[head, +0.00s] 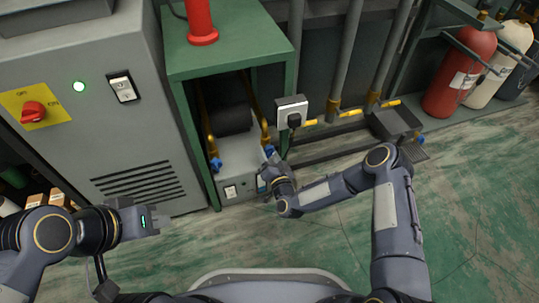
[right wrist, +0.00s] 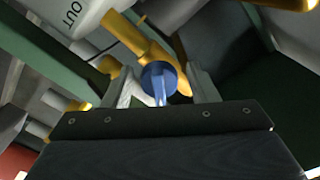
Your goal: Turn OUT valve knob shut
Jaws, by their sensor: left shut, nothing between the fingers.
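The OUT valve knob is small and blue with a flat handle (right wrist: 160,80), on a brass fitting beside the letters OUT in the right wrist view. It also shows in the head view (head: 269,150), at the right side of the grey machine (head: 240,160). My right gripper (right wrist: 163,90) is open, with one finger on each side of the knob and visible gaps between knob and fingers. In the head view the right gripper (head: 270,163) partly hides that corner of the machine. My left gripper (head: 155,222) is shut and empty, low at the left, away from the machine.
Another blue knob (head: 216,164) is on the machine's left side. A green frame (head: 290,105) surrounds the machine closely. A grey cabinet (head: 130,150) stands to the left. A socket box (head: 291,111), pipes and gas cylinders (head: 460,80) are to the right. The floor in front is clear.

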